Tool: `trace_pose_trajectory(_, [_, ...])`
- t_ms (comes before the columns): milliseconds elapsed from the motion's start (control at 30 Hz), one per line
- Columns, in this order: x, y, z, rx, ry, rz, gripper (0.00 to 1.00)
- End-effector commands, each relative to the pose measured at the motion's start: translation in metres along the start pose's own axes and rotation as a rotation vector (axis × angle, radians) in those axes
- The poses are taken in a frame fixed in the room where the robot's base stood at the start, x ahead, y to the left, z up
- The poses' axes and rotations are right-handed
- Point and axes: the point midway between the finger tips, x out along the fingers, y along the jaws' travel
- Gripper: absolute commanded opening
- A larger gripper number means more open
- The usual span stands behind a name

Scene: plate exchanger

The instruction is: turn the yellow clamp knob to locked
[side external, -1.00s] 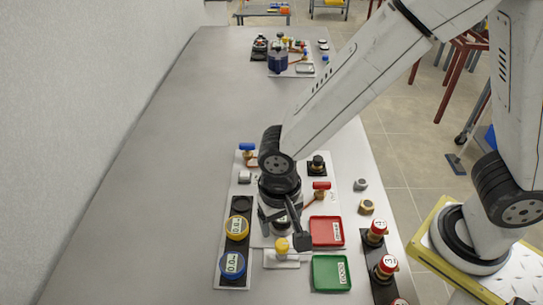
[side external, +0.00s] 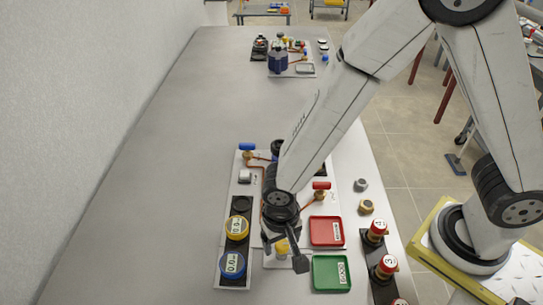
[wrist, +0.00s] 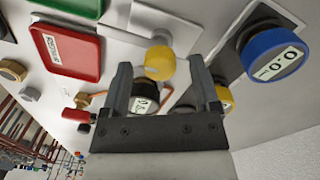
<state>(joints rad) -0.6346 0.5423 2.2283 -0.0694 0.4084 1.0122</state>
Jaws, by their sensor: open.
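The yellow clamp knob (wrist: 160,62) stands on a pale block on the white panel. In the side external view, the knob (side external: 281,247) shows just below my wrist, partly hidden by my gripper. My gripper (wrist: 160,70) is open with nothing held. In the wrist view its two fingertips appear on either side of the knob, which lies beyond them. I cannot tell whether the fingers reach down around it. In the side view my gripper (side external: 290,258) is low, next to the knob.
A red tray (side external: 326,231) and a green tray (side external: 331,272) lie to the right of the knob. Yellow (side external: 236,228) and blue (side external: 232,265) round gauges stand to its left. Red numbered knobs (side external: 376,231) line the right edge. The table's far middle is clear.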

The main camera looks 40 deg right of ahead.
Motion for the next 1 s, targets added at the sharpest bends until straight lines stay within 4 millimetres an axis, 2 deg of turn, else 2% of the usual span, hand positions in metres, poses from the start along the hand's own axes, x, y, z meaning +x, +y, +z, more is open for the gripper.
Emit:
trace_pose_trajectory(367, [0.0032, -0.0001, -0.0001, 0.0, 0.001, -0.001, 0.79])
trace_pose_trajectory(467, [0.0032, -0.0001, -0.0001, 0.0, 0.0, -0.001, 0.5])
trace_pose_trajectory(600, [0.0031, -0.0001, -0.0001, 0.0, 0.0, -0.001, 0.06])
trace_pose_trajectory(633, [0.0031, -0.0001, -0.0001, 0.0, 0.0, -0.001, 0.0])
trace_pose_trajectory(1000, [0.003, -0.0001, 0.0001, -0.033, 0.001, 0.0, 0.0])
